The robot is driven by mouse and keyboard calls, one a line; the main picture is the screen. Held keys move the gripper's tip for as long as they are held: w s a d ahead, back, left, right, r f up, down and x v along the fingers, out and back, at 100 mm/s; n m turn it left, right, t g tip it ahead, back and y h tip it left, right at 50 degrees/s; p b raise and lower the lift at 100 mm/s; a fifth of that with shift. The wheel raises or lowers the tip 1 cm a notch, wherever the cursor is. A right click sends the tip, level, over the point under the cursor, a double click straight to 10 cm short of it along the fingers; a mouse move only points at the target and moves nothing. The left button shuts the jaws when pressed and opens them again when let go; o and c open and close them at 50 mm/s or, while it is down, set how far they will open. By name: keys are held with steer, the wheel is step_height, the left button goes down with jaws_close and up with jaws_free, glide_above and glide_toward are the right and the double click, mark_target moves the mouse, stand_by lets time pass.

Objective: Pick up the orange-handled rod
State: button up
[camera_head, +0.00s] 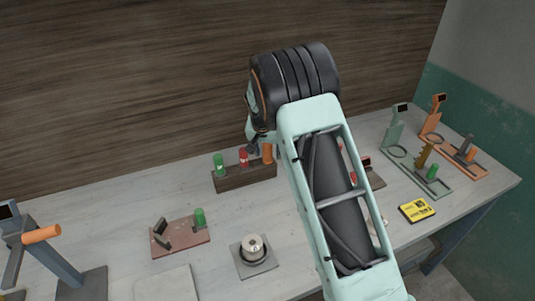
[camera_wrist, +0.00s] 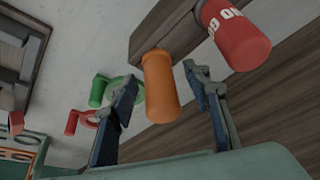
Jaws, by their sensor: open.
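The orange-handled rod (camera_head: 267,153) stands in a dark wooden rack (camera_head: 240,182), at its right end beside a red handle (camera_head: 244,157) and a green handle (camera_head: 219,165). Its shaft is hidden in the rack. My gripper (camera_head: 260,143) is at the orange handle, partly hidden by my arm. In the wrist view, the orange handle (camera_wrist: 160,92) shows between the open fingers of my gripper (camera_wrist: 162,85), with a gap on both sides. I cannot tell how far it reaches between them. The red handle with white letters (camera_wrist: 234,35) is close to the right finger.
Left on the pale table are a stand with an orange lever (camera_head: 41,234) and a plate with a green handle (camera_head: 200,218). A round metal piece (camera_head: 252,248) is in front. Right are a yellow box (camera_head: 416,210) and green and orange stands. A wooden wall is behind.

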steer(key=shift+r, duration=0.1)
jaws_close()
